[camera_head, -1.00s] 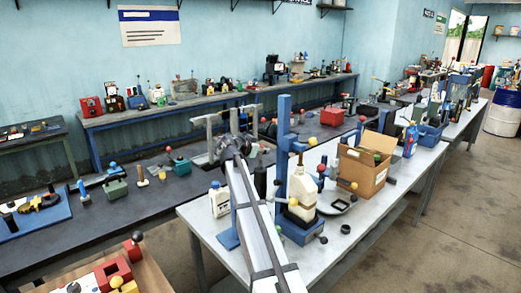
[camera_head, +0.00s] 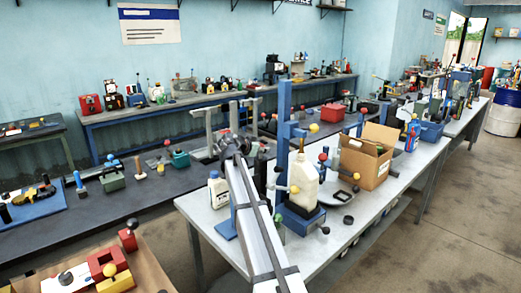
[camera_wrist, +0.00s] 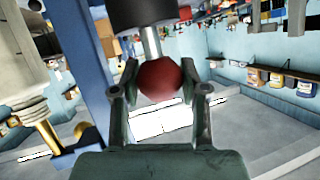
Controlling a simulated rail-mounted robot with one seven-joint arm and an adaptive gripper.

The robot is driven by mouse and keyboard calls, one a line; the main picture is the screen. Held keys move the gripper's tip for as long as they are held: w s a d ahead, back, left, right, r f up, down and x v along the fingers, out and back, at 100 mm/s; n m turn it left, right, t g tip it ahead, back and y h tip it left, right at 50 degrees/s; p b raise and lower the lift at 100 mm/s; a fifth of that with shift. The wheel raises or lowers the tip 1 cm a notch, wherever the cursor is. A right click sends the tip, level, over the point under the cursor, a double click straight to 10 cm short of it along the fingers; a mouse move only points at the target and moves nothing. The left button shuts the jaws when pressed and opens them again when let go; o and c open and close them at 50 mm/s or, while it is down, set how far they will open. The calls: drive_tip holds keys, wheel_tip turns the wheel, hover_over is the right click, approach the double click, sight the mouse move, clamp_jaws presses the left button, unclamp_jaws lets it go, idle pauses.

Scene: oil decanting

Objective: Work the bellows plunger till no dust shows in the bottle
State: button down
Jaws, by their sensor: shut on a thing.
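In the wrist view, my gripper (camera_wrist: 160,92) is shut on a red ball knob (camera_wrist: 158,78). The knob sits on a short metal rod coming out of a black cylinder (camera_wrist: 143,14). A cream bottle (camera_wrist: 18,65), upside down in this view, is at the left with a brass fitting (camera_wrist: 48,135) at its neck. A blue post (camera_wrist: 88,60) stands between bottle and knob. In the head view the bottle (camera_head: 304,185) stands upright on a blue base (camera_head: 300,218) beside the post (camera_head: 284,115). My gripper is hard to make out there. Any dust in the bottle is too small to tell.
A cardboard box (camera_head: 367,165) and a round plate (camera_head: 338,200) are right of the bottle. A white jug (camera_head: 218,192) stands left on the same grey table (camera_head: 345,232). A small black ring (camera_head: 348,220) lies near the front edge.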

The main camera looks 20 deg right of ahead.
drive_tip(key=c, duration=0.6)
unclamp_jaws()
drive_tip(key=shift+d+f, duration=0.1)
drive_tip(key=shift+f, duration=0.25)
drive_tip(key=shift+r, duration=0.1)
drive_tip(key=v, duration=1.2)
